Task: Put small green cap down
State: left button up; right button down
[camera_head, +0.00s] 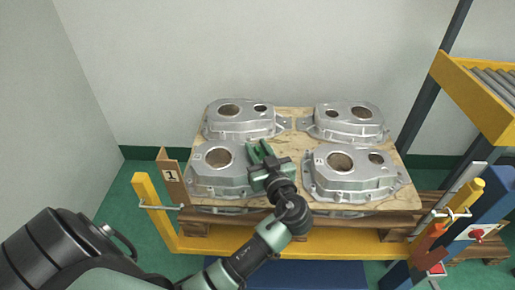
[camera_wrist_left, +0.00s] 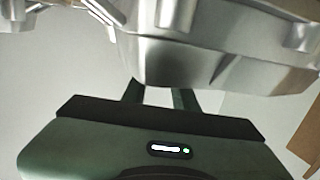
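My left gripper (camera_head: 259,148) is over the inner side of the front left casting (camera_head: 218,178), close to the gap between the two front castings. Its two green fingers stand apart with a gap between them, and I see nothing held there. In the left wrist view the fingers (camera_wrist_left: 158,95) also show apart, but their tips are hidden behind a grey casting (camera_wrist_left: 200,55). I cannot make out a small green cap in either view. My right gripper is out of view.
Other castings stand at the back left (camera_head: 240,118), back right (camera_head: 345,122) and front right (camera_head: 350,175) on a wooden board (camera_head: 290,122). A yellow frame (camera_head: 290,243) surrounds the pallet. A roller conveyor (camera_head: 490,85) is at the right.

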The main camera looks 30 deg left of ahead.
pick_arm(q)
jog(key=v, duration=1.1)
jog(key=shift+s+d, duration=0.1)
jog(key=shift+d, duration=0.1)
jog(key=shift+s+d, duration=0.2)
jog(key=shift+d, duration=0.05)
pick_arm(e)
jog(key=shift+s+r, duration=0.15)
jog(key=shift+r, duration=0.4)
